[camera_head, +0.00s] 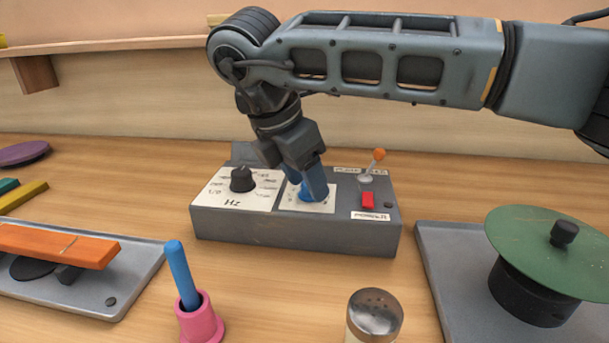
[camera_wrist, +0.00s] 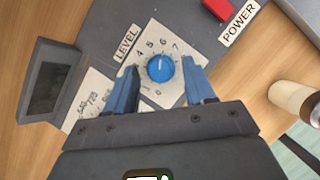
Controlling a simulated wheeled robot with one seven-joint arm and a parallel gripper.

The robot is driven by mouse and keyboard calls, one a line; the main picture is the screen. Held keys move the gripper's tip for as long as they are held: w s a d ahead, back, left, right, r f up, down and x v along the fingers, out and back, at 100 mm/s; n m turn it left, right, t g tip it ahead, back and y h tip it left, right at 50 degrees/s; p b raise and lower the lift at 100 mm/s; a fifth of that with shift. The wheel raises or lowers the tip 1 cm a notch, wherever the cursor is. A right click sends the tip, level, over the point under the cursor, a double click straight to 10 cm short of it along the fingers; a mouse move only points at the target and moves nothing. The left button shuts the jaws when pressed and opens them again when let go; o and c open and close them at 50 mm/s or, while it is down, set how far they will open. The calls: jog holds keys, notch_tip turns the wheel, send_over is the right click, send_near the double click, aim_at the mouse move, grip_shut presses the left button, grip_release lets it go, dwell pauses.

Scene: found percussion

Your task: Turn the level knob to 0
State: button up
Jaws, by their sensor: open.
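The level knob (camera_wrist: 160,69) is a round blue dial on a white numbered plate (camera_wrist: 147,52) marked LEVEL. Its white pointer line appears to point up, about between 5 and 6; the 0 is at the plate's lower side in the wrist view. The knob also shows partly in the head view (camera_head: 305,193), mostly hidden by my fingers. My gripper (camera_head: 307,184) points down over it. In the wrist view, its blue fingers (camera_wrist: 159,72) are open, one on each side of the knob, with visible gaps.
The grey control box (camera_head: 295,229) also carries a black Hz knob (camera_head: 242,179), an orange-tipped lever (camera_head: 378,155) and a red power switch (camera_head: 368,200). A pink holder (camera_head: 200,321) with a blue stick and a metal-topped shaker (camera_head: 374,314) stand in front.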

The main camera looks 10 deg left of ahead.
jog(key=shift+c, duration=0.4)
grip_shut()
